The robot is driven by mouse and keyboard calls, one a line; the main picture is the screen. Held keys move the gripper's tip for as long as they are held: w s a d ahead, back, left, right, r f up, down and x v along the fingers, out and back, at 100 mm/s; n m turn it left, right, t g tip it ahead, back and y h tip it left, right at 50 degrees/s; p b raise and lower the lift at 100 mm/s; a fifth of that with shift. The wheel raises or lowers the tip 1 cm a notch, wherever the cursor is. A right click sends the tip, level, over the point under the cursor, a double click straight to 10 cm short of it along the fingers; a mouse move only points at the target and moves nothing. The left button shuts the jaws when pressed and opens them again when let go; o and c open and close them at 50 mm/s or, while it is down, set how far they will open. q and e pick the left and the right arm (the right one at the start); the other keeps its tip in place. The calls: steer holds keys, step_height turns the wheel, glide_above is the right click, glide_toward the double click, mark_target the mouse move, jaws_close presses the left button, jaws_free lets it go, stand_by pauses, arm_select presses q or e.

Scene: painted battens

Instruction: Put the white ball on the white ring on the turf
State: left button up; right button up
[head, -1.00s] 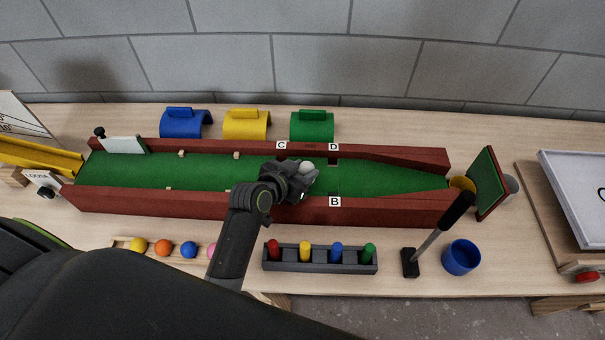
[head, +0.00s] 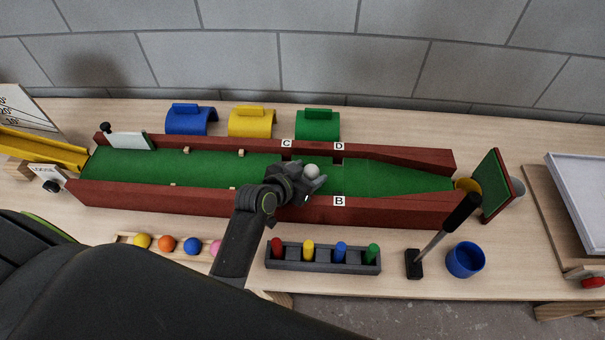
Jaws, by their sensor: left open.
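The white ball (head: 311,171) sits at the fingertips of my left gripper (head: 313,182), over the green turf (head: 215,168) of the red-walled lane, near the C, D and B labels. My left gripper is open, with its fingers beside the ball. I cannot tell whether the ball touches a finger. The white ring does not show; the gripper and ball cover part of the turf here. My right gripper is not in view.
The lane's red side walls (head: 400,207) rise close to my gripper. In front stand a rack of coloured pegs (head: 322,257), a tray of coloured balls (head: 165,244), a putter (head: 440,237) and a blue cup (head: 465,259). Coloured arches (head: 318,124) stand behind.

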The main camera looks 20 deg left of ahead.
arm_select(q)
steer(key=v, duration=1.2)
steer(key=shift+r, duration=0.1)
